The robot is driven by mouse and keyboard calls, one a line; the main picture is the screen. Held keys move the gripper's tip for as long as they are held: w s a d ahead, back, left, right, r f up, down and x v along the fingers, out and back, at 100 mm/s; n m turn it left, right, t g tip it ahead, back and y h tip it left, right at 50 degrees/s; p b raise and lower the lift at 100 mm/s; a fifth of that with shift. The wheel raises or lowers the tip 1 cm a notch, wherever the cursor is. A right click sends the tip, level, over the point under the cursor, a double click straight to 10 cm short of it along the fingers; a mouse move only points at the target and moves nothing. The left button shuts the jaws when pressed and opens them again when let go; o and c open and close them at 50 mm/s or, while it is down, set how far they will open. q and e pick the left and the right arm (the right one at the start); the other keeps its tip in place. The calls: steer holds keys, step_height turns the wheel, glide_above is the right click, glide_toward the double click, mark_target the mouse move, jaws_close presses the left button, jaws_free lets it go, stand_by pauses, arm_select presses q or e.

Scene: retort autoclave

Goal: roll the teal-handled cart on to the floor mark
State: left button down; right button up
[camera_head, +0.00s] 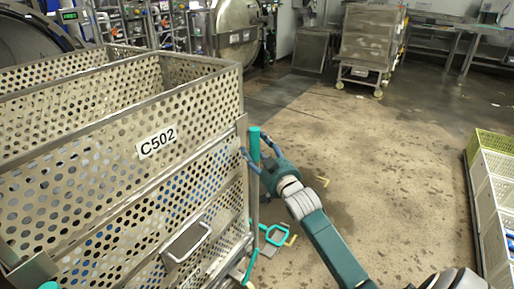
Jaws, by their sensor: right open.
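The cart, a perforated metal basket cart labelled C502 (157,142), fills the left of the head view. Its upright teal handle (254,146) stands at its right corner. My right gripper (258,152) is at this handle with its fingers open, one on each side as far as I can see; contact is unclear. A teal loop (272,235) shows low beside the cart. Small yellow corner marks lie on the floor, one (323,181) right of my gripper and one (290,240) near the loop.
Bare, stained floor (390,140) is open to the right of the cart. Stacked crates (492,175) stand at the right edge. Another metal cart (368,48) on wheels stands at the back. Round autoclave doors (238,25) and pipework are behind the cart.

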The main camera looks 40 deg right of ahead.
steer(key=shift+w, duration=0.4)
jaws_close()
steer(key=shift+s+d, duration=0.1)
